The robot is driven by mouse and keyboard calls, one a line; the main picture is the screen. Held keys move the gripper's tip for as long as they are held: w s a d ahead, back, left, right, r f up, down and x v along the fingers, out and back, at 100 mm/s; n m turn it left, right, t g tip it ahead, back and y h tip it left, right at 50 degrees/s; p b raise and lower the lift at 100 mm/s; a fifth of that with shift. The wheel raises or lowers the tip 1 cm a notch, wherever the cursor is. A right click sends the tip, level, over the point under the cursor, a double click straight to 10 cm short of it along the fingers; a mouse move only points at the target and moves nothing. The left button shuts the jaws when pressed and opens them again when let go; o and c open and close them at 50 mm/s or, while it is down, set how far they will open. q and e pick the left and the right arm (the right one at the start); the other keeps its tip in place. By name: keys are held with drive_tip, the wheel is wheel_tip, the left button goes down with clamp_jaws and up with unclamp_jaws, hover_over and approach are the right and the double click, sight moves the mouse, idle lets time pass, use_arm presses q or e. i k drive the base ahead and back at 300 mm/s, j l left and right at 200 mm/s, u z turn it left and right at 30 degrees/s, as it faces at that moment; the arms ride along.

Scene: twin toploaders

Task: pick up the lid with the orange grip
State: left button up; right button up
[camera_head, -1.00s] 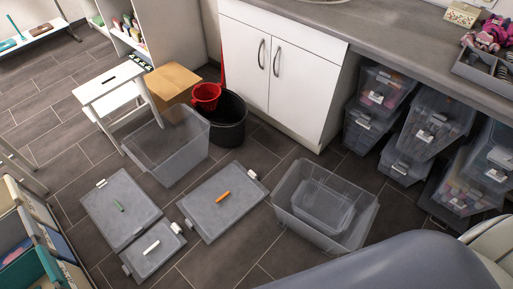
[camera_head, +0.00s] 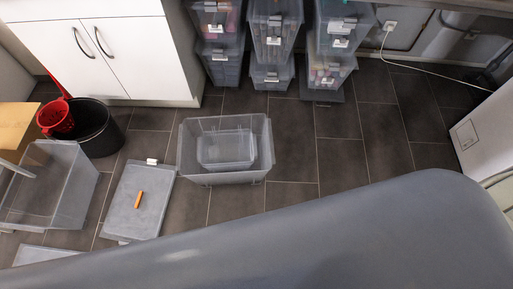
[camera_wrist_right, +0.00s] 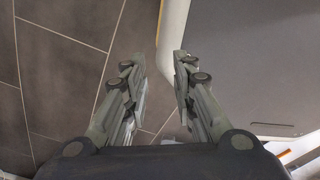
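The lid with the orange grip (camera_head: 130,215) lies flat on the floor in the head view, a grey translucent rectangle. Its orange grip (camera_head: 138,200) sits near its middle. In the right wrist view my right gripper (camera_wrist_right: 162,62) is open, with nothing between its fingers. It hangs over dark floor tiles and the edge of a grey surface. The right gripper is not in the head view, so I cannot tell its distance to the lid. My left gripper is in no view.
A clear box (camera_head: 268,150) with a smaller box (camera_head: 226,148) inside stands right of the lid. Another clear box (camera_head: 70,190) stands to its left, near a black bucket (camera_head: 100,138). Another lid (camera_head: 40,256) shows partly at lower left. Floor at right is clear.

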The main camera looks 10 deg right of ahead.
sight(137, 209)
drive_tip(key=u, duration=1.45)
